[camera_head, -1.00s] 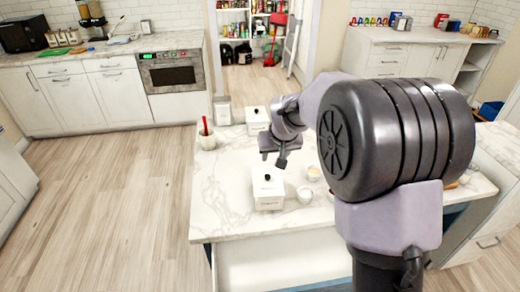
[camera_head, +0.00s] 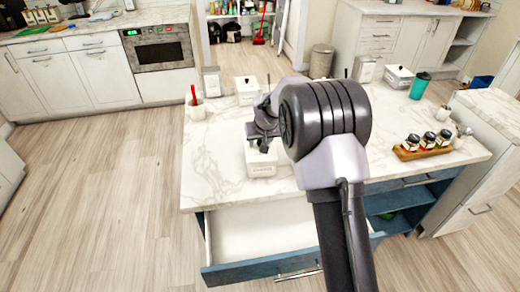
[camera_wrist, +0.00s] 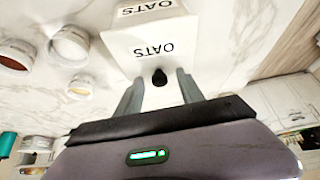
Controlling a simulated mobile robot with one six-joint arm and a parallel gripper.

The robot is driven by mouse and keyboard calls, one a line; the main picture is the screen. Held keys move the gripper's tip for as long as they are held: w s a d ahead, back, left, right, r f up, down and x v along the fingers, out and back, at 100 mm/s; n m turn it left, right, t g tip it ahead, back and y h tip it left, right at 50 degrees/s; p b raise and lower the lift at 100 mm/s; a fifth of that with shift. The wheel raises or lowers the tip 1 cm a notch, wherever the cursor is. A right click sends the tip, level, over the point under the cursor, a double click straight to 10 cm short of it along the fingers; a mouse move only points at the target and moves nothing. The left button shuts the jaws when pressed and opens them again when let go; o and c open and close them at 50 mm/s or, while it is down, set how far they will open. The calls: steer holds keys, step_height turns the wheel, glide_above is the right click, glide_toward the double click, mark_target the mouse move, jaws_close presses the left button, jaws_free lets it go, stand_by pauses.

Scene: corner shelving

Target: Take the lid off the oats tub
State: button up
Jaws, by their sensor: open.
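The oats tub (camera_head: 261,170) is a white box standing near the front edge of the marble island. In the wrist view its front (camera_wrist: 145,12) and its lid (camera_wrist: 150,50) both read OATS. The lid is on the tub and has a black knob (camera_wrist: 159,77). My gripper (camera_head: 262,138) is over the tub in the head view and hides the knob there. In the wrist view my gripper (camera_wrist: 159,79) is open, with one finger on each side of the knob. I cannot tell whether the fingers touch the lid.
An open drawer (camera_head: 262,232) juts out below the counter's front edge. Small bowls (camera_wrist: 70,45) stand beside the tub. A white cup with a red utensil (camera_head: 195,108) and another lidded box (camera_head: 247,92) are farther back. A wooden tray of jars (camera_head: 425,150) is at right.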

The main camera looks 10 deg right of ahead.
jaws_close()
